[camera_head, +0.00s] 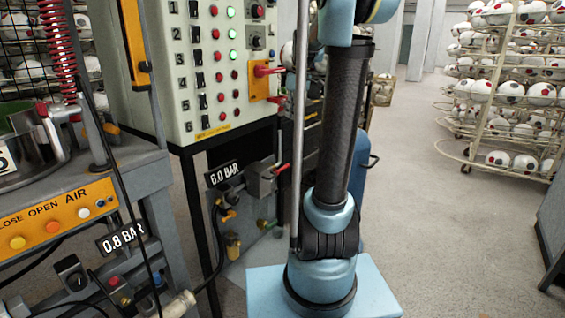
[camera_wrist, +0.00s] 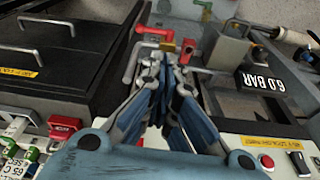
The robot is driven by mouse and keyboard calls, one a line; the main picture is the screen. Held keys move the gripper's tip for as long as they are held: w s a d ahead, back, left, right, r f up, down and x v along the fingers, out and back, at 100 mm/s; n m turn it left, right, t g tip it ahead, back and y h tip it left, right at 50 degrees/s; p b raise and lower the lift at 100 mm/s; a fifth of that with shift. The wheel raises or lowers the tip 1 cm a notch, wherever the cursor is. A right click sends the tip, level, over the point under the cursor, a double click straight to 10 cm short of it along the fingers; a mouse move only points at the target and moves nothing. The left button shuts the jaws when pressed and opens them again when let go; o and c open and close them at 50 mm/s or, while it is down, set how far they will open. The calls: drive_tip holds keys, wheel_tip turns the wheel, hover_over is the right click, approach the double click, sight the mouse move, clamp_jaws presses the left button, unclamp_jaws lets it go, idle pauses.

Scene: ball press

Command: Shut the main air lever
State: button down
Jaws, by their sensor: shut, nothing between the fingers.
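The main air lever seems to be the red handle (camera_head: 281,169) on a grey valve block (camera_head: 262,180), beside the 6.0 BAR sign (camera_head: 223,174), in the head view. In the wrist view a red handle (camera_wrist: 187,50) shows next to a grey block (camera_wrist: 228,50), left of the 6.0 BAR sign (camera_wrist: 263,82). My gripper (camera_wrist: 160,62) is shut and empty, its tips just left of and below that handle. I cannot tell whether they touch it. My gripper is not visible in the head view.
A control panel (camera_head: 205,65) with buttons and a red switch (camera_head: 268,70) on a yellow plate stands above the valve. Ball racks (camera_head: 510,90) stand right; the floor between is clear.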

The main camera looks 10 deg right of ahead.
sight(282, 169)
drive_tip(key=shift+w+d+r+n, duration=0.15)
drive_tip(key=shift+w+n, duration=0.05)
drive_tip(key=shift+w, duration=0.7)
drive_tip(key=shift+w+d+r+n, duration=0.1)
drive_tip(key=shift+w+d+n, duration=0.1)
drive_tip(key=shift+w, duration=0.65)
drive_tip(key=shift+f, duration=0.1)
drive_tip(key=w+a+f, duration=0.1)
drive_tip(key=f, duration=0.6)
drive_tip(key=w+a+f, duration=0.1)
drive_tip(key=f, duration=0.7)
drive_tip(key=w+a+f, duration=0.1)
drive_tip(key=f, duration=0.7)
drive_tip(key=shift+w+a+f, duration=0.1)
drive_tip(key=shift+a+f, duration=0.05)
drive_tip(key=shift+a, duration=0.05)
drive_tip(key=shift+a, duration=0.15)
drive_tip(key=shift+f, duration=0.1)
